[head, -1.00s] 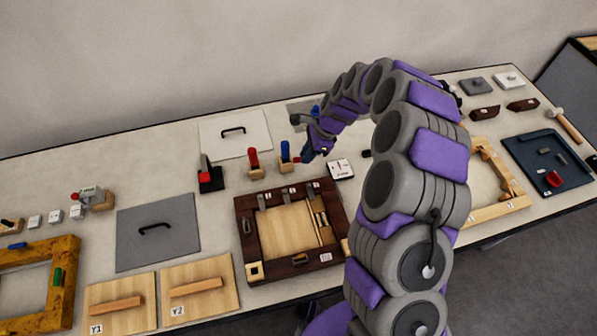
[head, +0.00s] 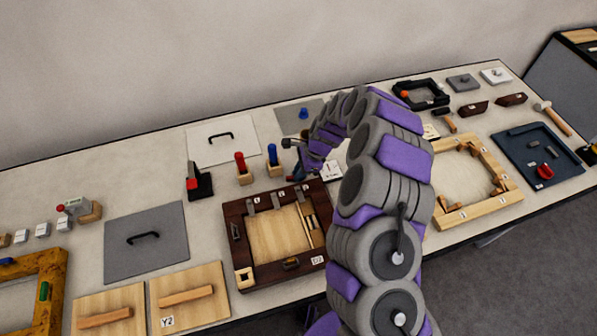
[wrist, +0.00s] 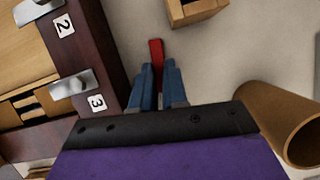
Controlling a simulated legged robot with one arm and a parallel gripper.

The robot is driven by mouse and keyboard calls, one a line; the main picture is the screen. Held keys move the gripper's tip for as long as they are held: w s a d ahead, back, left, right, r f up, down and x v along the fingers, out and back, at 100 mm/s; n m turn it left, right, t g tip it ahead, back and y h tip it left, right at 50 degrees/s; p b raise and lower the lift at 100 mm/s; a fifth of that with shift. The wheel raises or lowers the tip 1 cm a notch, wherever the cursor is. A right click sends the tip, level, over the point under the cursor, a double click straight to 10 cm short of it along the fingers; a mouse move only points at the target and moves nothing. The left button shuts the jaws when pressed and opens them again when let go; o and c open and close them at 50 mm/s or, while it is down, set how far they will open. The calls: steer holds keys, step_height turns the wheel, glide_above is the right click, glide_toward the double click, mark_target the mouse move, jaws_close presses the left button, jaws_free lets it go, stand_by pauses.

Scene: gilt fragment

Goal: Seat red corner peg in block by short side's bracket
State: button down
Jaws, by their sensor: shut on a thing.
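In the wrist view my gripper (wrist: 158,88) is shut on a red peg (wrist: 156,52), which sticks out past the blue fingertips. In the head view my gripper (head: 294,176) is beside the upper right corner of the dark wooden frame (head: 240,251); the peg is barely visible there. A pale corner block with a square hole (head: 245,278) is at the frame's lower left. One metal bracket (head: 236,231) is on the left side and another (head: 291,264) on the lower side. The wrist view shows the frame's edge (wrist: 104,40) left of the peg, with clips labelled 2 and 3.
A red-topped peg (head: 239,160) and blue-topped peg (head: 272,155) stand in small wooden blocks behind the frame. A black stand with a red part (head: 198,184) is left of them. A brown cylinder (wrist: 290,128) lies right of my gripper in the wrist view.

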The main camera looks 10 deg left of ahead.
steer(key=c, duration=1.5)
jaws_free()
steer(key=o, duration=0.3)
steer(key=shift+a, duration=0.2)
steer(key=shift+o, duration=0.3)
steer(key=shift+a, duration=0.2)
steer(key=shift+s, duration=0.1)
steer(key=shift+d, duration=0.1)
steer(key=p+v, duration=0.2)
steer(key=v, duration=1)
